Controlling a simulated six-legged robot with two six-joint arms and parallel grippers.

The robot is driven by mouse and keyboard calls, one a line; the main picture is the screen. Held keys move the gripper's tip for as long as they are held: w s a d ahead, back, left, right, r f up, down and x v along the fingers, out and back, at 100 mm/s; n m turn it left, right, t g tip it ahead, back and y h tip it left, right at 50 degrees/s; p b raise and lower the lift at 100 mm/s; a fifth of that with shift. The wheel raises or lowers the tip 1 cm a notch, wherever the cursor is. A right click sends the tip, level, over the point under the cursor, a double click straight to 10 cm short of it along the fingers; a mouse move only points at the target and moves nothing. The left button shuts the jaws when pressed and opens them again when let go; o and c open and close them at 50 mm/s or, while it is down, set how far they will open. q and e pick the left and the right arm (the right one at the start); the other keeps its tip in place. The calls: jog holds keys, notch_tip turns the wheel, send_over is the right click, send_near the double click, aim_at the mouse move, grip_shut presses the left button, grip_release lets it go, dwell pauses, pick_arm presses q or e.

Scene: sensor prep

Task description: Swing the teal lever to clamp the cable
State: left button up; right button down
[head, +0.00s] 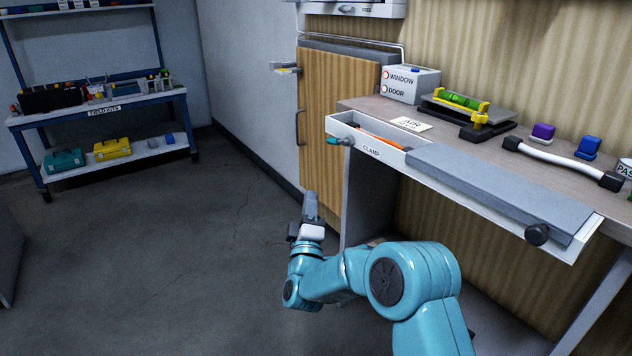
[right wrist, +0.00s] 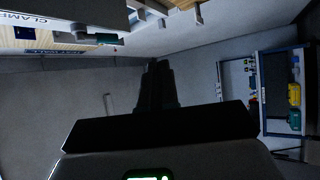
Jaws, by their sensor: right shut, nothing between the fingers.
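The teal lever (head: 336,141) sticks out at the left end of the white tray front marked CLAMP (head: 371,151). It also shows in the right wrist view as a small teal piece (right wrist: 106,38) at the upper left. My right gripper (head: 310,204) is shut and empty, below and left of the lever and apart from it. Its dark fingers show in the right wrist view (right wrist: 158,82). An orange strip (head: 382,138) lies in the tray; I cannot tell if it is the cable. My left gripper is not in view.
A grey cover (head: 490,185) with a dark knob (head: 537,234) spans the tray's right part. On the bench stand a yellow-green level (head: 462,101), a white bar with black ends (head: 560,156) and a WINDOW/DOOR box (head: 408,84). The floor at left is clear.

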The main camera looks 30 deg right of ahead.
jog(key=shift+s+a+f, duration=0.2)
jog(key=shift+a+f, duration=0.15)
jog(key=shift+f, duration=0.2)
jog(key=shift+s+a+f, duration=0.15)
jog(key=shift+a+f, duration=0.15)
jog(key=shift+f, duration=0.25)
